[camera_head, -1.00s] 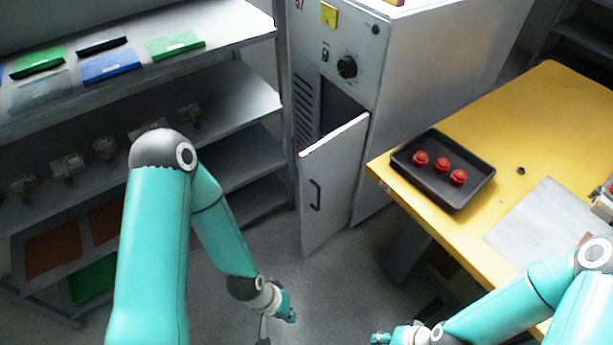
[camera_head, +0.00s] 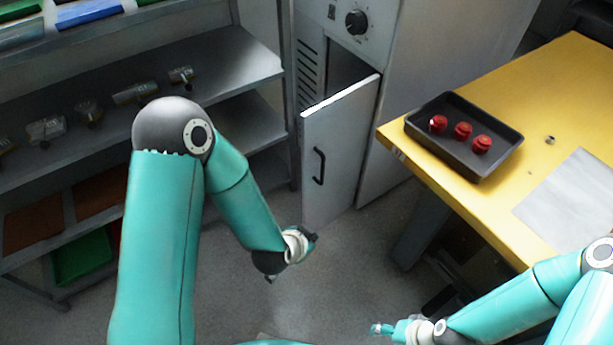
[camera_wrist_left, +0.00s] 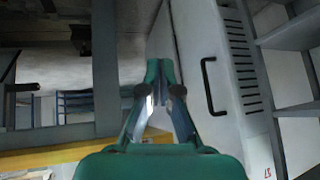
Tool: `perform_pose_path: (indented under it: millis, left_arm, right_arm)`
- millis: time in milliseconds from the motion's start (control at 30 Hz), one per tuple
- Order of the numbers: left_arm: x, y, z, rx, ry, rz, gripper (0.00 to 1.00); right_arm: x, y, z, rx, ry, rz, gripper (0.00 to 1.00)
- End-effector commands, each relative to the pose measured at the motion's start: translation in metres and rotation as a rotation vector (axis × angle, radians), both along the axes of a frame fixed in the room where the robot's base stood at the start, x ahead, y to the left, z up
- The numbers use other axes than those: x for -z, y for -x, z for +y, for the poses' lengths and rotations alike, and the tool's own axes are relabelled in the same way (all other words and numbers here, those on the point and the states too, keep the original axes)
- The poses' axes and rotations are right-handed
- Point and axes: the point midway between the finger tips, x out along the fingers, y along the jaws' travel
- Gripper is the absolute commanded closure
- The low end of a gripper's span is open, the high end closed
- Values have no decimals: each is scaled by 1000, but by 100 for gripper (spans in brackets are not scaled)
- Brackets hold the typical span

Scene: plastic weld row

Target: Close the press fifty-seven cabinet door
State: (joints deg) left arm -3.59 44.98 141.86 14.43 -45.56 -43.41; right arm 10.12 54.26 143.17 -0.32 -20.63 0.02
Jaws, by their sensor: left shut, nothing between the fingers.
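The light grey cabinet door (camera_head: 340,150) of the press (camera_head: 426,80) stands ajar, hinged away from the dark opening (camera_head: 352,72). It has a black bar handle (camera_head: 319,166). My left gripper (camera_head: 312,238) is shut and empty, low by the door's lower left part; I cannot tell whether it touches. In the left wrist view the shut fingers (camera_wrist_left: 165,72) point toward the door (camera_wrist_left: 193,50), with the handle (camera_wrist_left: 208,86) to their right. My right gripper (camera_head: 378,328) is small at the bottom right, and its jaws are unclear.
A yellow table (camera_head: 580,75) at the right holds a black tray (camera_head: 478,172) with red knobs (camera_head: 463,130) and a grey sheet (camera_head: 575,205). A grey shelf unit (camera_head: 215,65) with fittings and bins stands at the left. Bare floor (camera_head: 350,265) lies between them.

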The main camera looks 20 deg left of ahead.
Motion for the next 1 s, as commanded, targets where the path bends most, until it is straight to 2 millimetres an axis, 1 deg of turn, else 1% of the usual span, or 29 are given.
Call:
perform_pose_path:
  millis: [33,67,100,167,200,300,400,500,633,733,833,967,1000]
  left_arm:
    - [19,-18,-1,54,-82,-104,100]
    - [17,-28,-1,84,-140,-163,100]
    - [14,-40,0,119,-220,-241,100]
    - [7,-55,1,165,-347,-350,100]
    - [1,-63,1,190,-436,-416,100]
    - [-15,-77,3,227,-659,-553,100]
    - [-31,-82,6,238,-863,-647,100]
    - [-46,-81,9,230,-1028,-698,100]
    - [-60,-78,12,219,-1164,-725,100]
    - [-66,-79,14,211,-1212,-728,100]
    - [-69,-84,16,210,-1225,-728,100]
    - [-69,-100,21,207,-1225,-728,100]
    - [-68,-107,22,208,-1224,-727,100]
  right_arm:
    - [43,0,0,0,0,0,34]
    - [55,0,0,0,0,0,34]
    - [71,0,0,0,0,0,34]
    - [95,0,0,0,0,0,34]
    - [110,0,0,0,0,0,34]
    - [146,0,0,0,0,0,34]
    - [175,0,0,0,0,0,34]
    - [195,0,0,0,0,0,34]
    - [208,0,0,0,0,-1,34]
    - [212,0,0,0,0,-1,34]
    - [212,0,0,0,0,-1,34]
    - [215,0,0,0,0,-1,34]
    - [217,0,0,0,0,-1,34]
